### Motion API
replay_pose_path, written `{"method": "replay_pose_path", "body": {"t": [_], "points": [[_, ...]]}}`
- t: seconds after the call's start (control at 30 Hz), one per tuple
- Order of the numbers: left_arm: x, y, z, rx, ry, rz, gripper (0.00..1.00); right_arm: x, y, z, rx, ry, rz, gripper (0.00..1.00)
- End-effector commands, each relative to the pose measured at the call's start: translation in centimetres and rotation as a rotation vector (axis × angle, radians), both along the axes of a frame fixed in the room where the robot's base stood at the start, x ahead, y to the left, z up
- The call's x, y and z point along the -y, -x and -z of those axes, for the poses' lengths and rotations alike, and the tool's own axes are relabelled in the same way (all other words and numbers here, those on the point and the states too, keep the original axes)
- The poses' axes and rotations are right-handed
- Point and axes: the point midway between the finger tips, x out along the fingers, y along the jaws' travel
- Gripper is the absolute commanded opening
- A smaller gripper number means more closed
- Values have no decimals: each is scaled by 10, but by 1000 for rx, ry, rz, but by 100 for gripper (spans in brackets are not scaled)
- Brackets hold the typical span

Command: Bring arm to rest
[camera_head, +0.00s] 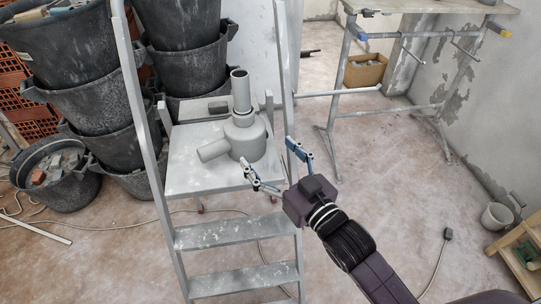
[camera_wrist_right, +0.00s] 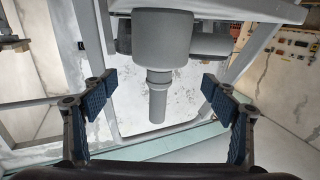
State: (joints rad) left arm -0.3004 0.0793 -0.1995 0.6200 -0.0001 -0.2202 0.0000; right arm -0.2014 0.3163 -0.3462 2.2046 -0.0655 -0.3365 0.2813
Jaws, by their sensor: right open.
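My right gripper (camera_head: 269,153) is open and empty, reaching in from the lower right. A grey pipe fitting (camera_head: 245,137) stands on that platform, with one pipe upright and another pointing left. In the right wrist view the fitting (camera_wrist_right: 163,40) shows beyond and between the two blue-padded fingers (camera_wrist_right: 159,84), apart from them. My left gripper is not in view.
Stacked black buckets (camera_head: 78,92) stand at the left; a rubble-filled bucket (camera_head: 58,172) is on the floor. A trestle table (camera_head: 430,10) with metal legs stands at the back right, a cardboard box (camera_head: 365,72) behind it.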

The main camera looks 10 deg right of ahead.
Motion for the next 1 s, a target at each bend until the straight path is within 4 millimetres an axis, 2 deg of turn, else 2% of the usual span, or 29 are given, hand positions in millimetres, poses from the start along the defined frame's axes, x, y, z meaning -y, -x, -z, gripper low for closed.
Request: {"method": "replay_pose_path", "body": {"t": [0.57, 0.67, 0.77, 0.87, 1.0], "points": [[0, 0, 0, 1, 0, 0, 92, 1, 4, 0, -1, -1, 0, 79], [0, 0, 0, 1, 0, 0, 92, 5, 5, 9, -35, 11, 16, 79], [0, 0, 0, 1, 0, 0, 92, 18, 12, 34, -135, 44, 59, 79], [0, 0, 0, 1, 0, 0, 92, 38, 31, 76, -304, 102, 118, 79], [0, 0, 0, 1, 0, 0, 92, 68, 79, 136, -580, 195, 185, 79]]}}
